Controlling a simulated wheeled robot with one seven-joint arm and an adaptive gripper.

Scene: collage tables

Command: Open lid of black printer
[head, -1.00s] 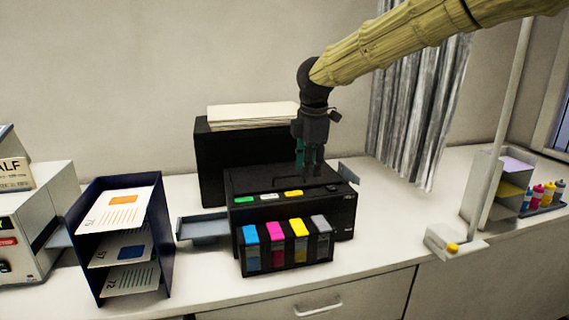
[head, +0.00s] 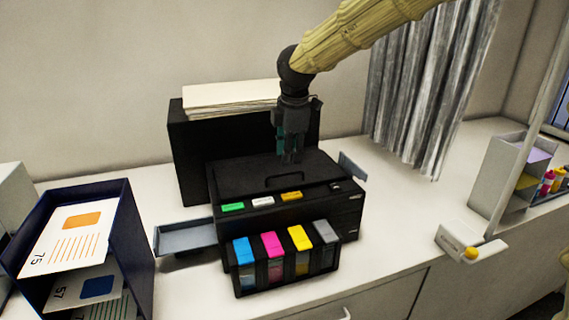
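The black printer (head: 240,178) stands on the white counter, with its flat lid down and a thin dark handle (head: 287,182) on top of the lid. Green, white and orange buttons run along its front edge. Colored ink tanks (head: 285,262) sit at its front. My gripper (head: 290,160) points straight down above the rear part of the lid, just behind the handle in the picture. Its fingers look close together, and I cannot tell whether they are parted or whether they touch the lid. Nothing is seen held in it.
A black box (head: 187,150) with a paper stack (head: 230,94) on top stands behind the printer. A grey tray (head: 185,238) sticks out left. A dark blue paper rack (head: 137,235) is at front left. A white stand (head: 462,243) with a pole is right. Counter between printer and stand is clear.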

